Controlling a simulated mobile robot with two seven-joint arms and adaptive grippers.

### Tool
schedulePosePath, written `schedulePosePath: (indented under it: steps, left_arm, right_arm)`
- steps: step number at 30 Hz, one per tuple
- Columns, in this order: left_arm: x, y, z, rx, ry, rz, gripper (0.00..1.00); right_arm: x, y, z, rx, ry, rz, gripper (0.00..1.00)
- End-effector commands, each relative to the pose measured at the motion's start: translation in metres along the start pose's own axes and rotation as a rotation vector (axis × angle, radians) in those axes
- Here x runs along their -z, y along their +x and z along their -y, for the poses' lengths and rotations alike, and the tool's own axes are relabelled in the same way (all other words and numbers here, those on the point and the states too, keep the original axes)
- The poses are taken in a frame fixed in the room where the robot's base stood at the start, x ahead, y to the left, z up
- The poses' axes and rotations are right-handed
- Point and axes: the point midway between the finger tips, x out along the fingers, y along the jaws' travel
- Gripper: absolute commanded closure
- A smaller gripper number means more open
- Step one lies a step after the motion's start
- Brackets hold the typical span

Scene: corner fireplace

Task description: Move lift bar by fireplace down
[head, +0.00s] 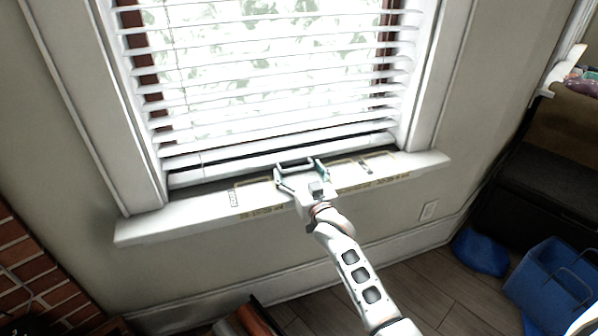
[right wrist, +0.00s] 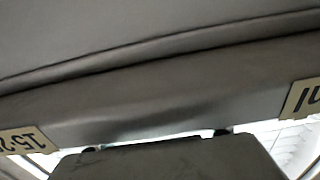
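The lift bar (head: 220,173) looks to be the white bottom rail of the window blind. It hangs just above the window sill (head: 160,222), with a dark gap above it. My right gripper (head: 300,164) is over the middle of the sill, at the bar, with its fingers spread apart. Whether it touches the bar cannot be told. In the right wrist view a long grey rail (right wrist: 150,100) with cream labels fills the near view, and parts of my fingers show at the lower corners. My left gripper is not in view.
White slats (head: 270,80) cover the window above. Printed labels (head: 262,212) lie along the sill. A brick fireplace (head: 25,265) is at lower left. A blue bin (head: 545,285) and a dark bench (head: 515,195) stand at right. A wall outlet (head: 429,210) is below the sill.

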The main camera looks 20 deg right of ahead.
Motion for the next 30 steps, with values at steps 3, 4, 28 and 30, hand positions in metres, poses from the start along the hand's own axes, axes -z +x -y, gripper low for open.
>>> schedulePosePath:
  steps: [3, 4, 28, 30]
  left_arm:
    - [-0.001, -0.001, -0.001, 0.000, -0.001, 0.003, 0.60]
    - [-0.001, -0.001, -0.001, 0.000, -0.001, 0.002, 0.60]
    - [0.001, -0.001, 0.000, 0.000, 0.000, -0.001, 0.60]
    - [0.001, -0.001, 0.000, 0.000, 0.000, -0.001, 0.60]
  right_arm:
    - [0.001, -0.004, 0.000, 0.000, 0.000, -0.002, 0.18]
    - [0.001, -0.006, 0.000, 0.000, 0.000, -0.002, 0.18]
    - [-0.001, -0.119, 0.000, -0.001, 0.001, 0.002, 0.18]
    - [-0.001, -0.120, 0.000, 0.000, 0.000, 0.002, 0.18]
